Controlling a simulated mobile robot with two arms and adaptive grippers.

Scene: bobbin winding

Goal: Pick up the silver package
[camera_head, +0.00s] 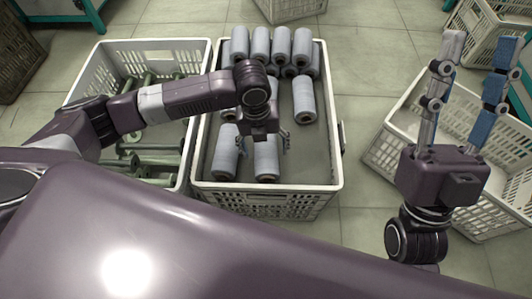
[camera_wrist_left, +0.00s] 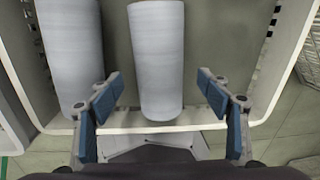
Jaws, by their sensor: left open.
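Several silver-grey cylindrical packages stand or lie in the middle white crate (camera_head: 338,160). One silver package (camera_head: 266,160) lies near its front wall, partly hidden by my left gripper (camera_head: 263,142). In the left wrist view this package (camera_wrist_left: 157,60) extends between the open fingers of my left gripper (camera_wrist_left: 158,88), apart from both fingertips. A second package (camera_head: 225,155) lies just left of it and also shows in the wrist view (camera_wrist_left: 72,50). My right gripper (camera_head: 478,45) is open and empty, over the right crate with its fingers pointing away.
More packages (camera_head: 281,45) crowd the back of the middle crate, and one (camera_head: 304,98) lies at its right. The left crate (camera_head: 150,44) holds green-grey spindles. The right crate (camera_head: 385,150) looks empty where visible. Tiled floor lies between crates.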

